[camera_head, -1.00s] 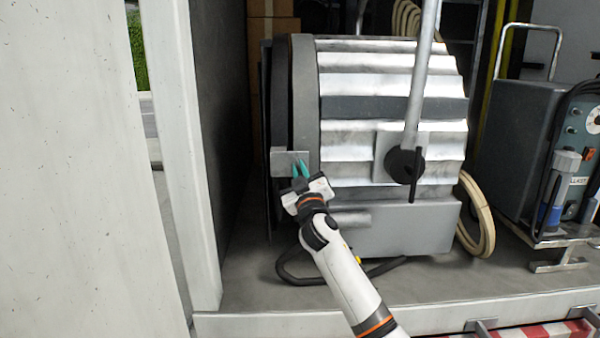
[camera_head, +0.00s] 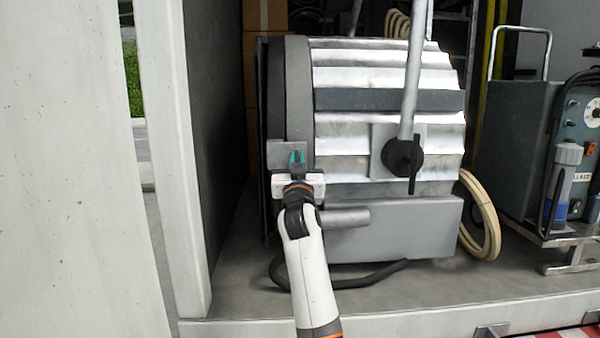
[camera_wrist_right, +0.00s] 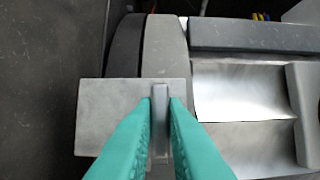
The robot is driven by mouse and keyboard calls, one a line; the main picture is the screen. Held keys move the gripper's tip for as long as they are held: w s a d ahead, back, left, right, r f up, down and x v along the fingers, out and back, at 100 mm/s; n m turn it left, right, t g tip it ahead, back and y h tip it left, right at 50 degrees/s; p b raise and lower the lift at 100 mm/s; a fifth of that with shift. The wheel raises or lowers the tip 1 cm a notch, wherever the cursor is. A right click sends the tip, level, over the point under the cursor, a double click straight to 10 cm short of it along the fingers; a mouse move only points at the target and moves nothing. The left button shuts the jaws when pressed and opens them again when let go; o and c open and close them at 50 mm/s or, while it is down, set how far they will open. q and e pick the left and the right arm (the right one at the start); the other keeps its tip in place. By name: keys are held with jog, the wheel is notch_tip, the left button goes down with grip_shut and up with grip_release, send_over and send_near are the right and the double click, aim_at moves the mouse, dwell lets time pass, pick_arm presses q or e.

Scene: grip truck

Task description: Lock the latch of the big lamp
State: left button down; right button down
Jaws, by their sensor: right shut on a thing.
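The big lamp (camera_head: 385,75) is a grey and silver ribbed drum on the truck floor; it also shows in the right wrist view (camera_wrist_right: 240,90). Its latch is a flat grey plate (camera_wrist_right: 110,112) on the lamp's left front side with a thin upright tab (camera_wrist_right: 159,118); the plate also shows in the head view (camera_head: 280,152). My right gripper (camera_head: 297,158) is at the latch. Its teal fingers (camera_wrist_right: 160,112) are shut on the tab, one on each side. The tab's lower part is hidden between the fingers. My left gripper is in neither view.
A metal pole (camera_head: 415,70) with a dark knob (camera_head: 402,156) stands at the lamp's side. A green-grey box with dials (camera_head: 525,140) and a coiled cream cable (camera_head: 485,215) are to the right. A white panel edge (camera_head: 170,150) stands left. A black cable lies below.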

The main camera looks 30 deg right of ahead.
jog(key=shift+w+a+f+y, duration=0.1)
jog(key=shift+w+a+y, duration=0.1)
jog(key=shift+a+y, duration=0.15)
jog(key=c, duration=1.8)
grip_release()
jog(key=shift+o, duration=1.4)
jog(key=shift+w+a, duration=0.15)
jog(key=shift+a, duration=0.15)
jog(key=shift+o, duration=0.2)
jog(key=shift+w+a, duration=0.1)
jog(key=shift+a, duration=0.05)
